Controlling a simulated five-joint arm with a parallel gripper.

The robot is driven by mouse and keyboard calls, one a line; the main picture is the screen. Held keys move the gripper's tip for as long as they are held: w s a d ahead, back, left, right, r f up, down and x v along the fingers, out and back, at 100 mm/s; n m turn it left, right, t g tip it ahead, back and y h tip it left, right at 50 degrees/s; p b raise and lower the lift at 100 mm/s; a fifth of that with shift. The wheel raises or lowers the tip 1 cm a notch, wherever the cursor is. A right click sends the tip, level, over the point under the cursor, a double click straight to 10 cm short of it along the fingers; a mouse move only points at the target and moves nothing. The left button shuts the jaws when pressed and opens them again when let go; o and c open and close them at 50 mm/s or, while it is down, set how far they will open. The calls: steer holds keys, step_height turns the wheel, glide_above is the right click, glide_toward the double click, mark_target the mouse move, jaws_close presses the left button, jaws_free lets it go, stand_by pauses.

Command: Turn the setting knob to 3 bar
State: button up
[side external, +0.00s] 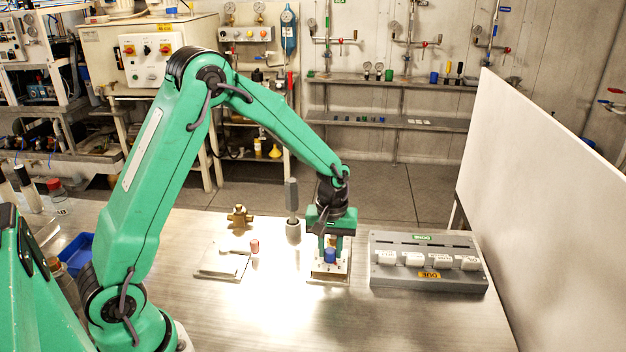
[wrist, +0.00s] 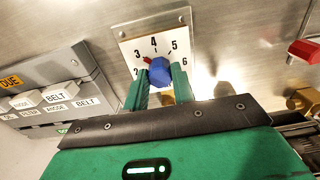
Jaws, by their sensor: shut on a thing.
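The setting knob (wrist: 159,72) is blue and sits on a white dial plate (wrist: 128,36) with printed numbers, of which 3, 4 and 5 are clear. Its red pointer (wrist: 147,60) points up and left in the wrist view, close to the 3, a little to the side of the 4. My gripper (wrist: 159,82) is shut on the knob, one green finger on either side. In the side external view, my gripper (side external: 330,243) reaches straight down over the blue knob (side external: 330,255), and its fingers hide part of the dial.
A grey rack (side external: 430,280) with white labelled pieces and a DUE tag stands right of the dial. A brass fitting (side external: 240,215), a red-capped piece (side external: 254,246) and a flat plate (side external: 220,266) lie to the left. A white panel (side external: 550,180) stands at the far right. The front table is clear.

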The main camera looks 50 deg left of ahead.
mark_target(330, 250)
steer(key=shift+r, duration=0.1)
steer(key=o, duration=1)
step_height(330, 250, up, 7)
steer(key=shift+r, duration=0.4)
